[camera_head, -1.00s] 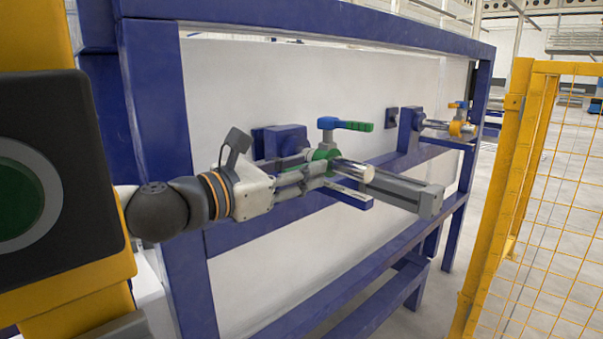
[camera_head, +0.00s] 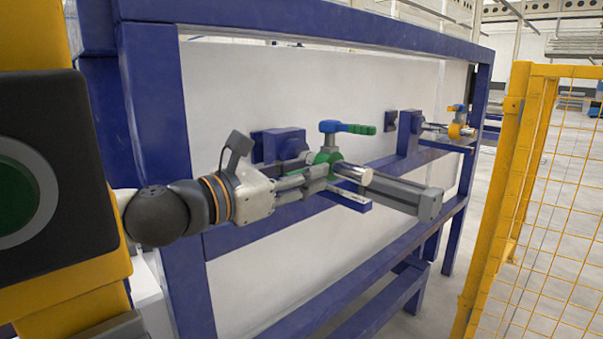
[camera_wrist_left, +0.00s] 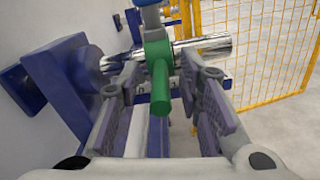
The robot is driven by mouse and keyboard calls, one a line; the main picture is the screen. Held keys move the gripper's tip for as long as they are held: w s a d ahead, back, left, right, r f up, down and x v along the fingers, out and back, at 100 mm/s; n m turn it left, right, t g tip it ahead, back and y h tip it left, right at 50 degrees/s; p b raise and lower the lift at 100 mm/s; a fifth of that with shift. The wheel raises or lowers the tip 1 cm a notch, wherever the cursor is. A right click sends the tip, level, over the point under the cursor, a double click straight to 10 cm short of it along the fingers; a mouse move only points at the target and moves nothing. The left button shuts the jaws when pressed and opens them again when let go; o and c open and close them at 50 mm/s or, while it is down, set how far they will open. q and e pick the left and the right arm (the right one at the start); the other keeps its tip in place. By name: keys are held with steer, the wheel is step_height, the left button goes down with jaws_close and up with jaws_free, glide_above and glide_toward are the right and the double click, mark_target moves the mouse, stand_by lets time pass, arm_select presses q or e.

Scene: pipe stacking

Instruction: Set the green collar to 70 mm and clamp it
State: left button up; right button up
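The green collar (camera_head: 327,157) sits around a shiny steel rod (camera_head: 352,172) that sticks out from a blue block on the frame. On top of it is a blue lever with a green tip (camera_head: 347,128), pointing right. In the left wrist view the collar (camera_wrist_left: 158,58) has a green knob (camera_wrist_left: 161,92) pointing towards me. My left gripper (camera_head: 312,180) is at the collar in the head view. In the wrist view its two fingers (camera_wrist_left: 160,108) are spread, one on each side of the knob, with gaps. No scale reading is legible. My right gripper is not in view.
A grey square bar (camera_head: 405,195) runs out just beyond the rod. A second rod with an orange collar (camera_head: 455,131) is further right. The blue frame (camera_head: 177,180) stands behind, and a yellow mesh fence (camera_head: 540,210) stands at right with open floor beyond it.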

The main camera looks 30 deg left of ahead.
arm_select(q)
steer(key=v, duration=0.7)
steer(key=shift+s, duration=0.3)
steer(key=shift+c, duration=0.4)
